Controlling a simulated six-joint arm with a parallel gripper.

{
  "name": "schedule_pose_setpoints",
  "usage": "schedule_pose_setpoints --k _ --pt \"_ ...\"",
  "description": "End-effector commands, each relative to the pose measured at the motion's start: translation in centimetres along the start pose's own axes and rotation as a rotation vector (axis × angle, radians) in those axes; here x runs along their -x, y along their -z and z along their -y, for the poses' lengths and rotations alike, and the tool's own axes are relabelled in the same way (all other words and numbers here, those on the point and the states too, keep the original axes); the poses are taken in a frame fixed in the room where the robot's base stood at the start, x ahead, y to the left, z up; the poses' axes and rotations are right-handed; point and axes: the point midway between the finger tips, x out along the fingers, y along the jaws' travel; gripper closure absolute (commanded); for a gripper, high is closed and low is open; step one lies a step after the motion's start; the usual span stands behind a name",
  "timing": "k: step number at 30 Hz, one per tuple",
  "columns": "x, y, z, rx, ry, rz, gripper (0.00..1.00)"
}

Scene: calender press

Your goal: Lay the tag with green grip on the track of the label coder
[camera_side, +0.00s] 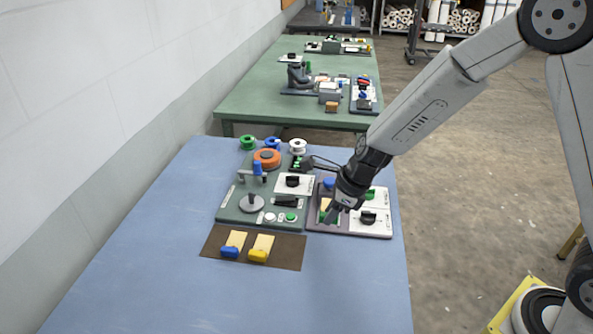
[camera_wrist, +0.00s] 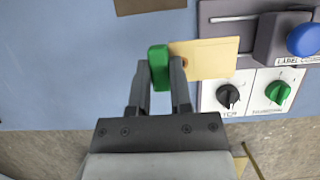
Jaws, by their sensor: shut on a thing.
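My gripper (camera_wrist: 160,70) is shut on the green grip (camera_wrist: 158,66) of a tag. The tag's pale yellow plate (camera_wrist: 212,58) points right in the wrist view, over the left edge of the label coder's grey base (camera_wrist: 212,28). Its far end is close to the coder's dark block (camera_wrist: 268,38), which carries a blue knob (camera_wrist: 304,40). In the side view my gripper (camera_side: 329,218) is low over the label coder (camera_side: 345,229), at its left part. The track is largely covered by the tag and gripper. I cannot tell whether the plate touches it.
A brown mat (camera_side: 213,243) at the front holds a blue-grip tag (camera_side: 234,243) and a yellow-grip tag (camera_side: 262,247). Left of the coder stands a green-grey machine board (camera_side: 232,215). The coder's black dial (camera_wrist: 228,96) and green dial (camera_wrist: 278,94) stand beside the tag. The blue table's front is free.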

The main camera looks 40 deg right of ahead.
Motion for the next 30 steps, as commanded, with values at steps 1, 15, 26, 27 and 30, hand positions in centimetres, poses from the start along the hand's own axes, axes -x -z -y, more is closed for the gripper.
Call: schedule_pose_setpoints --k 1,15,26,27,30 --pt "-0.5 0.1 1.2 -0.006 0.002 -0.001 1.00" --pt "-2.0 0.6 5.6 -0.007 0.006 0.000 1.00" --pt "-2.9 0.9 5.5 -0.008 0.004 -0.001 1.00" --pt "-3.1 1.0 5.5 -0.009 0.004 -0.001 1.00" --pt "-3.8 1.3 5.5 -0.009 0.005 -0.002 1.00"
